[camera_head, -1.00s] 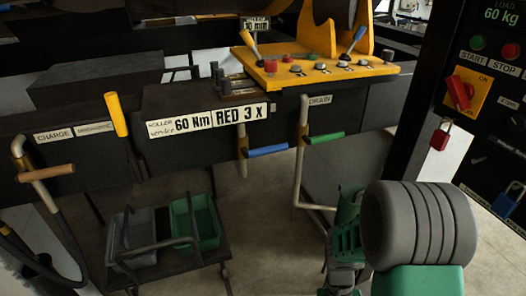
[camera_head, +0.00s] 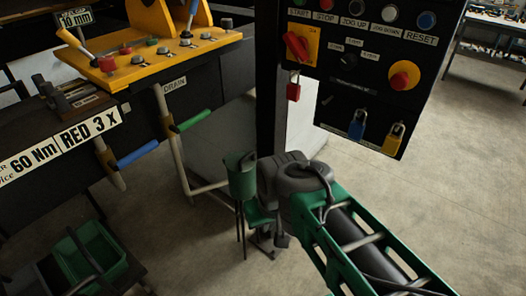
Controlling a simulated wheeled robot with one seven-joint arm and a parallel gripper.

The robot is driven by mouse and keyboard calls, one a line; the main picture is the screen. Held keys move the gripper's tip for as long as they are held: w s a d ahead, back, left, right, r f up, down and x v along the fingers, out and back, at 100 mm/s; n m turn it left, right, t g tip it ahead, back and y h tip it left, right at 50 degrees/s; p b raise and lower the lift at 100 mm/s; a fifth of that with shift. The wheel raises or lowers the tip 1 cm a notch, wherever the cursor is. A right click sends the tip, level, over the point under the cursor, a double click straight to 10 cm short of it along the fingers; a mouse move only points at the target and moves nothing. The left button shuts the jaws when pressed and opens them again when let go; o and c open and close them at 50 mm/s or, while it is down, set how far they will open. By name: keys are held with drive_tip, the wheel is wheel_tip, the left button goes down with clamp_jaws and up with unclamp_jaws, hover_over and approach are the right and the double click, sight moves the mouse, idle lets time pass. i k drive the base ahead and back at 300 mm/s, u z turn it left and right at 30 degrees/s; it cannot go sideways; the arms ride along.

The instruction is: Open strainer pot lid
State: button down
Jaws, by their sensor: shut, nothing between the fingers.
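I cannot make out a strainer pot or its lid in the head view. My arm comes in from the lower right, with a green slatted link and a dark grey joint. Beyond the joint, what looks like my gripper (camera_head: 241,246) hangs with two thin dark fingers pointing down, close together and empty. A second green piece (camera_head: 259,214) shows just behind it; I cannot tell what it is.
A drain pipe (camera_head: 172,140) with a green-handled valve (camera_head: 190,121) stands left of my gripper, beside a blue handle (camera_head: 138,153). A black control panel (camera_head: 335,100) with padlocks hangs above my arm. A green bin (camera_head: 92,250) is lower left. The floor at right is clear.

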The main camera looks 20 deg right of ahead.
sight(241, 162)
drive_tip(key=z, duration=0.15)
drive_tip(key=i, duration=1)
drive_tip(key=u, duration=0.05)
